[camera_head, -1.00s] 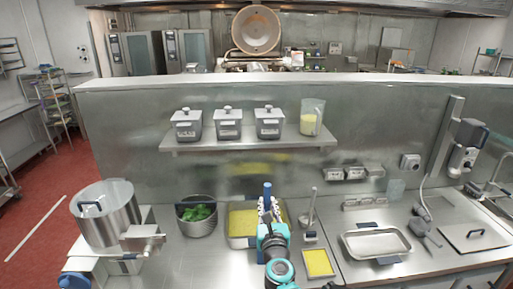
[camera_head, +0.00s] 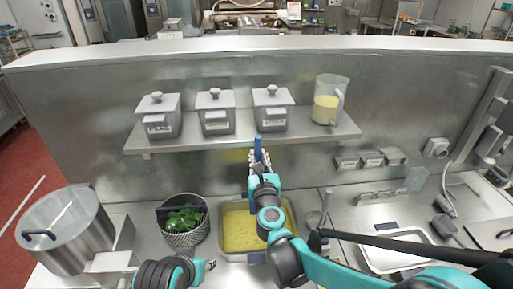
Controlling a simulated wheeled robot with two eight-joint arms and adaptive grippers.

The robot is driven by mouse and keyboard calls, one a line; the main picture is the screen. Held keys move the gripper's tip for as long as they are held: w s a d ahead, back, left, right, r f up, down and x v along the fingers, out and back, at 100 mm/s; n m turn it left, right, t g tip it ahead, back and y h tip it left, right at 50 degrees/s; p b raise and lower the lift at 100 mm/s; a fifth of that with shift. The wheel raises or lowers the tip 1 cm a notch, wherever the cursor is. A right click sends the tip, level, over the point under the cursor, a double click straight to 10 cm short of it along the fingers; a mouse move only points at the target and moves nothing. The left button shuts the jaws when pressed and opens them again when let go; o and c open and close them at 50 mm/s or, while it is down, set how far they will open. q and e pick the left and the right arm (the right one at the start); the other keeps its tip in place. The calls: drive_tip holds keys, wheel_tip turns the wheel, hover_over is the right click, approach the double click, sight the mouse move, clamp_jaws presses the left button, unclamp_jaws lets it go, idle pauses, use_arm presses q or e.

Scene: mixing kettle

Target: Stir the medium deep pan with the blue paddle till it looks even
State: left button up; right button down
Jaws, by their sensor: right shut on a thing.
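A steel deep pan (camera_head: 227,254) with speckled yellow contents stands on the counter, centre. My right gripper (camera_head: 259,161) is shut on the blue paddle (camera_head: 258,143), whose blue upper end points up. The gripper shows above the pan's far side. The paddle's lower part is hidden behind my gripper and arm, so I cannot tell whether it is in the contents. My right arm also covers the pan's right part. My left gripper (camera_head: 210,265) is low in the picture, just left of the pan's near edge; its jaws are too small to read.
A mesh basket (camera_head: 184,238) of green leaves stands left of the pan, and a large steel pot (camera_head: 66,228) farther left. A shelf (camera_head: 165,144) above carries three lidded containers and a jug (camera_head: 329,100). A shallow tray (camera_head: 371,257) lies at right, partly behind my arm.

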drive_tip(key=shift+w+f, duration=0.15)
wheel_tip(320, 180, down, 14)
drive_tip(key=b, duration=1.2)
drive_tip(key=shift+s, duration=0.2)
